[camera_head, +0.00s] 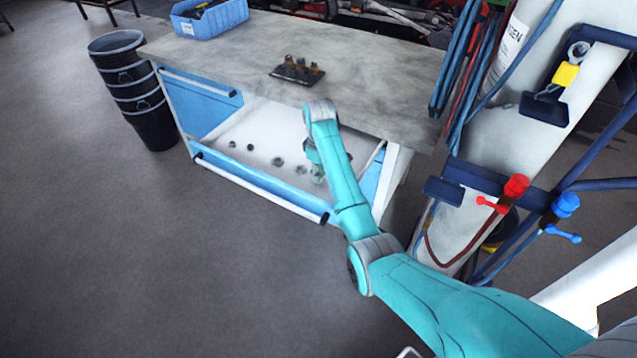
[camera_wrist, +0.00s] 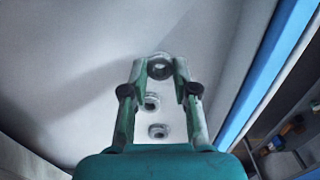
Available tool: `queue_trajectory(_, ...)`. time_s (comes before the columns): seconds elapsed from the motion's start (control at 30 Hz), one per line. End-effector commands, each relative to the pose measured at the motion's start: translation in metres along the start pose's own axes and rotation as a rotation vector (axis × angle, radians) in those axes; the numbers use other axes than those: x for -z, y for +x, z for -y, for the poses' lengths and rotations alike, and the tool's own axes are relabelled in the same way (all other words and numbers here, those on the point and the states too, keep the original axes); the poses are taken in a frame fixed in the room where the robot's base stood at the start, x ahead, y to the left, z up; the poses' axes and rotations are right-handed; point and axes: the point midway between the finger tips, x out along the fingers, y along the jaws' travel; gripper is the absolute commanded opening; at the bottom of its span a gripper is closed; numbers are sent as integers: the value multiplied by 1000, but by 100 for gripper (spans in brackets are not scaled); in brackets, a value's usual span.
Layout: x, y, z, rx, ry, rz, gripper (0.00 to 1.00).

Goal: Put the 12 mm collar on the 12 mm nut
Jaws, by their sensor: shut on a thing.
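My gripper (camera_wrist: 160,72) points down into an open drawer and is shut on a grey metal ring (camera_wrist: 160,66), a collar by its shape. Its size cannot be read. In the head view my gripper (camera_head: 316,168) is at the right end of the drawer, partly hidden by my arm. Other small ring-shaped pieces (camera_head: 277,162) lie in a spaced row to its left on the drawer floor. A dark board (camera_head: 290,78) with a few upright brownish bolts or nuts (camera_head: 300,65) lies on the workbench. I cannot tell which is the 12 mm nut.
The drawer (camera_head: 262,185) is pulled out below the grey workbench top (camera_head: 360,95). A blue bin (camera_head: 210,20) stands at the bench's back left. Stacked black buckets (camera_head: 140,95) stand left of the bench. A gas cylinder with hoses (camera_head: 510,90) is close on the right.

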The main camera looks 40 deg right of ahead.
Motion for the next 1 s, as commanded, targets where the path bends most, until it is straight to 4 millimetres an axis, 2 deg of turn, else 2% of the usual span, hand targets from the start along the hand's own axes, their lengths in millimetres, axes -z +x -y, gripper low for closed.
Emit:
queue_trajectory(0.17, 0, -4, 0, -1, 0, -1, 0)
queue_trajectory(0.8, 0, -46, 0, -1, 0, -1, 0)
queue_trajectory(1.0, 0, -51, 0, 0, 0, 0, 0)
